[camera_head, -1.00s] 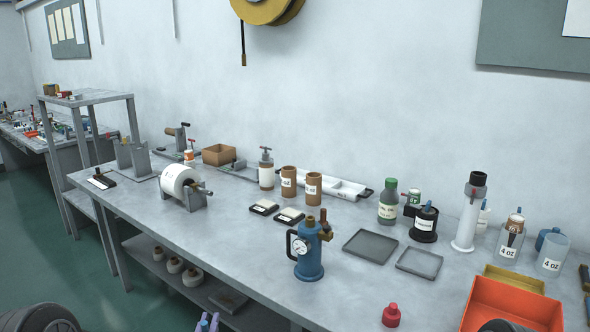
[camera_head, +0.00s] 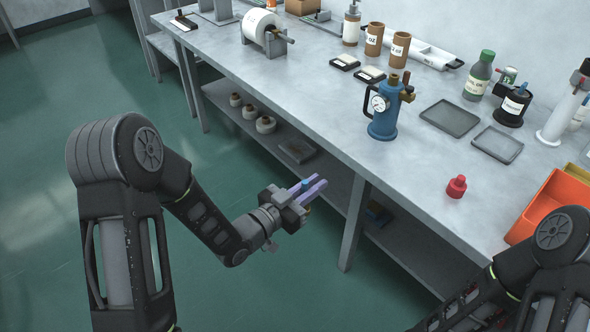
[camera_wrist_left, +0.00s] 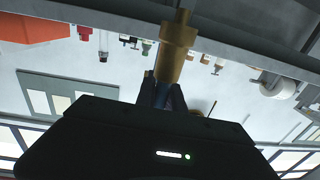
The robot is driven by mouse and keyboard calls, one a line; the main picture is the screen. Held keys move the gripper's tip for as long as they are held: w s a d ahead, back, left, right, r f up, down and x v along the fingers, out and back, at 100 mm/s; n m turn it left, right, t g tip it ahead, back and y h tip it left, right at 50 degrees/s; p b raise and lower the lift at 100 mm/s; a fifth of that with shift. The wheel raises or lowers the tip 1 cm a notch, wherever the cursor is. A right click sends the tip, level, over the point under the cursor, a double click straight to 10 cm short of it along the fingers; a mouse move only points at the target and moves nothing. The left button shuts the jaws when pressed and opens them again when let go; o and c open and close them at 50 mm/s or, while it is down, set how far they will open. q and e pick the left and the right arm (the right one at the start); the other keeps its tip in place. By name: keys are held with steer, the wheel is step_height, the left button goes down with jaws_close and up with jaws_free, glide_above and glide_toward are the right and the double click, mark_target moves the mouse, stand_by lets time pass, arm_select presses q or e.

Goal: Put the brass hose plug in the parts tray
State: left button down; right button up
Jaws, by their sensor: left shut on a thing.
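The brass hose plug (camera_wrist_left: 176,48) shows large in the left wrist view, between the fingertips. My left gripper (camera_head: 309,187) is shut on it. The gripper is out in front of the bench, over the floor and apart from the tabletop edge; in the head view the plug is mostly hidden by the fingers. Two shallow grey trays lie flat and look empty on the bench: a darker one (camera_head: 450,118) and a lighter one (camera_head: 497,145) closer to the front edge. I cannot tell which is the parts tray. My right gripper is out of view.
A blue pump with a gauge (camera_head: 383,118) stands left of the trays. A lower shelf (camera_head: 270,150) runs under the bench. The front tabletop between pump and red bottle is clear.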

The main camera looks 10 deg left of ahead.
arm_select(q)
steer(key=s+d+f+m+g+h, duration=0.1)
steer(key=s+d+m+g+h, duration=0.3)
steer(key=d, duration=0.5)
steer(key=m+g+h, duration=0.2)
steer(key=g, duration=0.1)
steer(key=shift+f, duration=0.15)
steer(key=shift+s, duration=0.1)
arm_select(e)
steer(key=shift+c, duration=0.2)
